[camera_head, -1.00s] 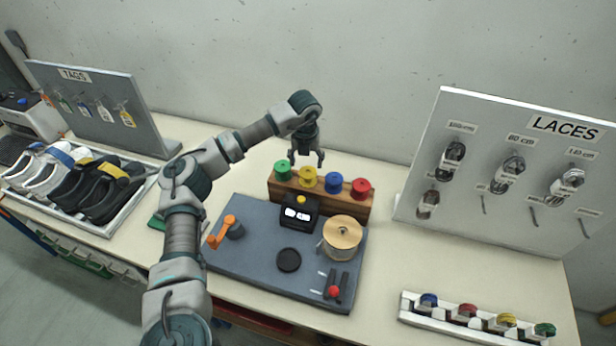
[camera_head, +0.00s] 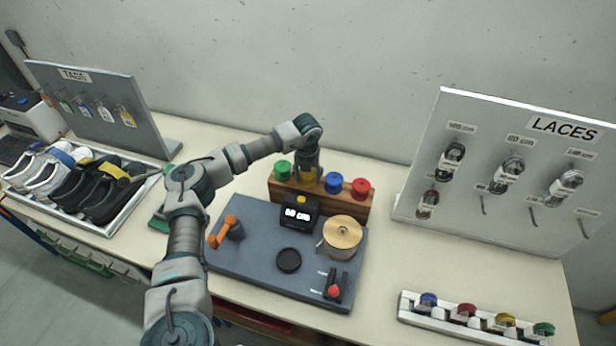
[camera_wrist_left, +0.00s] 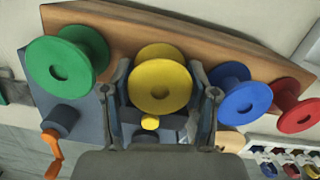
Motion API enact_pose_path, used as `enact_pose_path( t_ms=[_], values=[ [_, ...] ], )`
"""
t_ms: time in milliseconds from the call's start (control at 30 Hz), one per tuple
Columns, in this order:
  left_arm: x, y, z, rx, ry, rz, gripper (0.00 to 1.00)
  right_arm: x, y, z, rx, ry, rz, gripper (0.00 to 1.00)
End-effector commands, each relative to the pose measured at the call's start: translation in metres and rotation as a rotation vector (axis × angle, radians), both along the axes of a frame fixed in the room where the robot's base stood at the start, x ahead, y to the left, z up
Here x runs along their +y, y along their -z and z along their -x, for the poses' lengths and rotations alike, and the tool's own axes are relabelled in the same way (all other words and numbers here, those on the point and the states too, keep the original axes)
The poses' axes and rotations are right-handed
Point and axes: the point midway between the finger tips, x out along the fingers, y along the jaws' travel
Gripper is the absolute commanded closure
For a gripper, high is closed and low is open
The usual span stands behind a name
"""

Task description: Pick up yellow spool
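The yellow spool (camera_wrist_left: 160,86) sits on the wooden rack (camera_head: 285,190) between the green spool (camera_head: 282,171) and the blue spool (camera_head: 334,182). In the head view the yellow spool (camera_head: 306,184) is mostly hidden behind my left gripper (camera_head: 308,177). In the left wrist view the fingers of my left gripper (camera_wrist_left: 162,92) stand on either side of the yellow spool, open, with narrow gaps at its edges. The spool still rests at the rack. My right gripper is in neither view.
The red spool (camera_head: 361,189) is at the rack's right end. In front lies a grey mat (camera_head: 245,265) with a small display (camera_head: 298,214), a tan roll (camera_head: 342,234) and an orange crank (camera_head: 224,232). A laces board (camera_head: 470,215) stands right; a shoe tray (camera_head: 125,210) stands left.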

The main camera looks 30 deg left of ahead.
Motion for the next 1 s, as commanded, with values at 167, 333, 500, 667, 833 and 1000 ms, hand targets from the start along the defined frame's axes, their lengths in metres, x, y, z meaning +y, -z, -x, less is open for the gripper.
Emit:
enact_pose_path(
  t_ms=[167,333,500,667,833,1000],
  values=[
    [0.0,0.0,0.0,0.0,0.0,-0.001,0.76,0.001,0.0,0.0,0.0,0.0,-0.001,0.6],
    [0.0,0.0,0.0,0.0,0.0,-0.001,0.76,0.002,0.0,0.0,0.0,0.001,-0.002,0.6],
    [0.0,-0.01,-0.001,-0.001,0.0,0.0,0.76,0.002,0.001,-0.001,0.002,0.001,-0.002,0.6],
    [0.0,-0.033,-0.001,-0.004,0.0,0.001,0.76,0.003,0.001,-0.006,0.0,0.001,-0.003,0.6],
    [-0.005,-0.037,0.029,0.0,0.004,-0.003,0.76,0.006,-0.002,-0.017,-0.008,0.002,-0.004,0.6],
    [-0.016,-0.041,0.075,-0.001,0.004,-0.001,0.76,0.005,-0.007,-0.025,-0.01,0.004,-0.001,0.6]
  ],
)
